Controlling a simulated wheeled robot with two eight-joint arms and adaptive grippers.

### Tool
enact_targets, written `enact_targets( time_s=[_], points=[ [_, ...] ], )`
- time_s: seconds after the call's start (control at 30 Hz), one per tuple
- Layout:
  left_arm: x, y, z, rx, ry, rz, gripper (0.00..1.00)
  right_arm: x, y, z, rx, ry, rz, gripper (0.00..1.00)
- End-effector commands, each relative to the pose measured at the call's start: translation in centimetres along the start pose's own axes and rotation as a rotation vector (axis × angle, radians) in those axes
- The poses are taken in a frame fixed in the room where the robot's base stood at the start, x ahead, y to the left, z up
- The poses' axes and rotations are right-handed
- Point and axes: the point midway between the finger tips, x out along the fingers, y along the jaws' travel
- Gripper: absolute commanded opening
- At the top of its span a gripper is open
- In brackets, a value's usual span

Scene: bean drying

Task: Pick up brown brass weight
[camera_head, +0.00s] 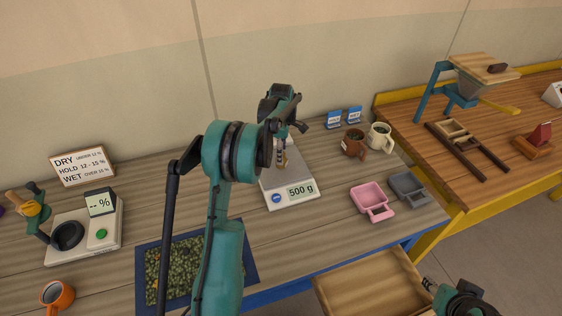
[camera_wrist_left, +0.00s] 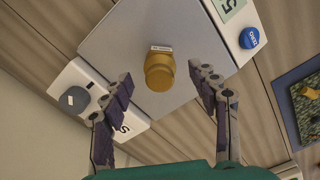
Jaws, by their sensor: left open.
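The brown brass weight (camera_wrist_left: 158,76) is a short golden-brown cylinder with a narrower knob and a small pale label. It stands on the light grey plate of the scale (camera_wrist_left: 190,103), whose display reads 500 g in the head view (camera_head: 302,191). My left gripper (camera_head: 281,150) reaches over the scale from above. In the left wrist view its two purple-padded fingers are spread, one on each side of the weight, with gaps on both sides. In the head view the gripper mostly hides the weight. My right gripper (camera_head: 432,287) is at the lower right, away from the scale.
A white block with a grey knob (camera_wrist_left: 73,99) stands beside the scale. A blue-rimmed tray of green beans (camera_head: 253,262) lies left of the scale. Pink (camera_head: 371,215) and grey (camera_head: 421,203) scoops and two mugs (camera_head: 353,147) stand right. An open wooden drawer (camera_head: 368,282) juts out in front.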

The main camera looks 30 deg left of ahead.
Motion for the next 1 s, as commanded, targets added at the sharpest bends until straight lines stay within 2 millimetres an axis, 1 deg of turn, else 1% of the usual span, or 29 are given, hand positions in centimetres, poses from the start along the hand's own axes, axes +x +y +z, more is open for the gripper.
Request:
enact_targets(
  time_s=[0.1,0.23,0.33,0.5,0.57,0.6,0.67,0.7,0.73,1.0],
  points=[
    [2.0,0.1,-0.2,0.0,0.0,0.0,0.6,0.6,0.0,0.4,0.0,0.0,0.0,0.4],
    [3.9,0.1,-0.3,0.001,0.0,0.0,0.6,1.0,0.0,0.7,0.0,0.0,0.0,0.4],
    [4.4,0.1,-0.2,0.001,0.0,0.001,0.6,1.1,0.0,0.8,0.0,0.0,0.0,0.4],
    [4.3,0.1,-0.2,0.001,0.0,0.001,0.6,1.0,0.0,0.7,0.0,0.0,0.0,0.4],
    [4.3,0.1,-0.2,0.001,0.0,0.001,0.44,1.0,0.0,0.7,0.0,0.0,0.0,0.4],
    [4.3,0.1,-0.2,0.001,0.0,0.001,0.34,1.0,0.0,0.7,0.0,0.0,0.0,0.4],
    [4.3,0.1,-0.2,0.001,0.0,0.001,0.18,1.0,0.0,0.7,0.0,0.0,0.0,0.4],
    [4.3,0.1,-0.2,0.001,0.0,0.001,0.07,1.0,0.0,0.7,0.0,0.0,0.0,0.4],
    [4.3,0.1,-0.2,0.001,0.0,0.001,0.0,1.0,0.0,0.7,0.0,0.0,0.0,0.4],
    [4.2,0.1,-0.2,0.001,0.0,0.001,0.0,1.0,0.0,0.7,0.0,0.0,0.0,0.4]
  ],
)
